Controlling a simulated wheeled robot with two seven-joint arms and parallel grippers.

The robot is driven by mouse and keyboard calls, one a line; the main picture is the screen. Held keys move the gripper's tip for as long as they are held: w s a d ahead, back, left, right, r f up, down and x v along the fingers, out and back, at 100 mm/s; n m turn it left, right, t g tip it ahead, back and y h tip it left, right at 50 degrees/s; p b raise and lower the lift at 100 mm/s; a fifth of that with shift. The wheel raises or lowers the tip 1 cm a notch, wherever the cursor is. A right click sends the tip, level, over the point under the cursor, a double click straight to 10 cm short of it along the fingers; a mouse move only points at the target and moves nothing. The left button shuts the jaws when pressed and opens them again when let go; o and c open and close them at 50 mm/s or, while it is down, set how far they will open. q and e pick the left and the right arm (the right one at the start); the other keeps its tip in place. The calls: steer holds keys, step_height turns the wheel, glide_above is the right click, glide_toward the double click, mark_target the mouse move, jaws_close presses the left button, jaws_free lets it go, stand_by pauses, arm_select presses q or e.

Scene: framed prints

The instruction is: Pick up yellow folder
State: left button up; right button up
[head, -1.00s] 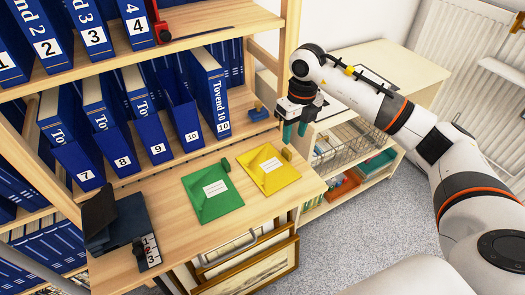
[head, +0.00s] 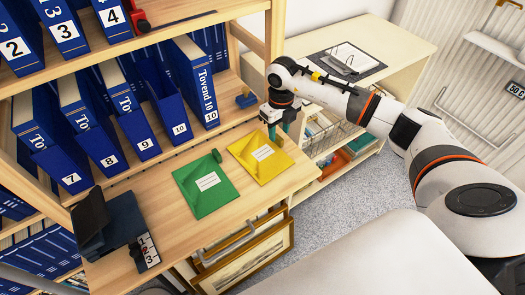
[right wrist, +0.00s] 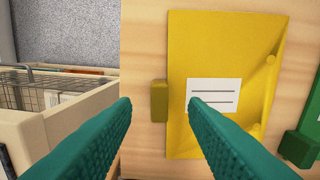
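The yellow folder (head: 261,156) lies flat on the wooden shelf board, with a white label facing up and a small yellow block-like tab at its edge. In the right wrist view the yellow folder (right wrist: 222,60) is ahead, its tab between my fingertips in the picture. My right gripper (head: 275,128) is above the board by the folder's far edge. In the right wrist view its teal fingers (right wrist: 160,105) are apart with nothing between them. The gap to the folder is hard to judge. My left gripper is not in view.
A green folder (head: 205,184) lies just left of the yellow one. Blue numbered binders (head: 195,80) stand behind on the shelves. A dark blue box-like object (head: 118,225) sits at the board's left end. A low cabinet (head: 385,48) with an open binder is at the right.

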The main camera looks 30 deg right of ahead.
step_height(320, 180, down, 2)
steer(key=shift+w+f, duration=0.1)
steer(key=shift+f, duration=0.1)
jaws_close()
